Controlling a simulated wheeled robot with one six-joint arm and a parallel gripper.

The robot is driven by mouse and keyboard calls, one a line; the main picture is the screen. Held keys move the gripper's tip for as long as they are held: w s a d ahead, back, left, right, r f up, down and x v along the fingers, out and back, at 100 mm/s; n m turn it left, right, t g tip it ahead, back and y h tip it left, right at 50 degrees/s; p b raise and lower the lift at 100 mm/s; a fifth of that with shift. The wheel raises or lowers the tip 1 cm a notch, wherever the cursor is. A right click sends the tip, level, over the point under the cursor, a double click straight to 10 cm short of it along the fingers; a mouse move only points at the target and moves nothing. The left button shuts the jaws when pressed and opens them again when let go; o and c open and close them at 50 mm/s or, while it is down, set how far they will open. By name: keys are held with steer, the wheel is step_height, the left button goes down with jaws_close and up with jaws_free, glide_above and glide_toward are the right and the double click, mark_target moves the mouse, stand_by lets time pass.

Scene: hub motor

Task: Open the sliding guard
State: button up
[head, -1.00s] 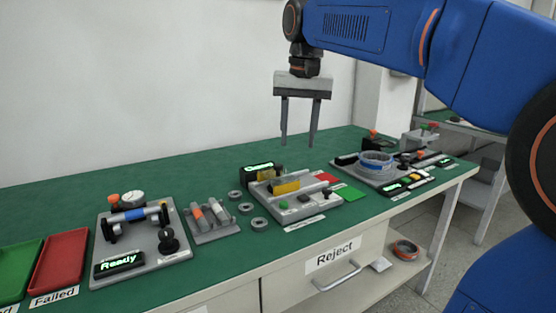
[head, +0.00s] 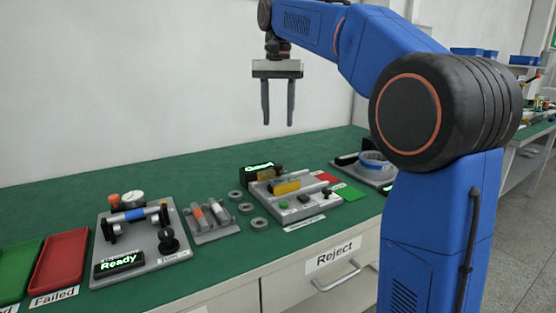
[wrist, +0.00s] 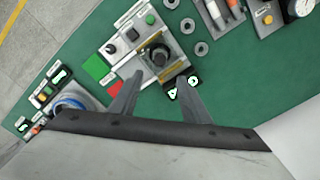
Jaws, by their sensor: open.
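The middle station (head: 316,207) on the green bench carries a yellow see-through panel (head: 286,187), which looks like the sliding guard, beside grey cylindrical parts. The station also shows in the wrist view (wrist: 134,45), with a yellow edge of the panel (wrist: 174,70) near the gripper tips in the picture. I cannot tell how far the guard is slid. My gripper (head: 278,123) is open and empty, fingers pointing down, well above the bench and apart from the station. Its two fingers also show in the wrist view (wrist: 160,77).
A gauge station (head: 140,232) with a "Ready" display stands left, beside a red tray (head: 60,258). A rack (head: 212,222) and grey rings (head: 259,223) lie between. A station with a blue ring (head: 372,160) is right, partly behind my arm. Space above the bench is clear.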

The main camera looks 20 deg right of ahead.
mark_target(278, 164)
step_height(278, 164, down, 13)
steer(key=shift+f, duration=0.2)
stand_by(0.3)
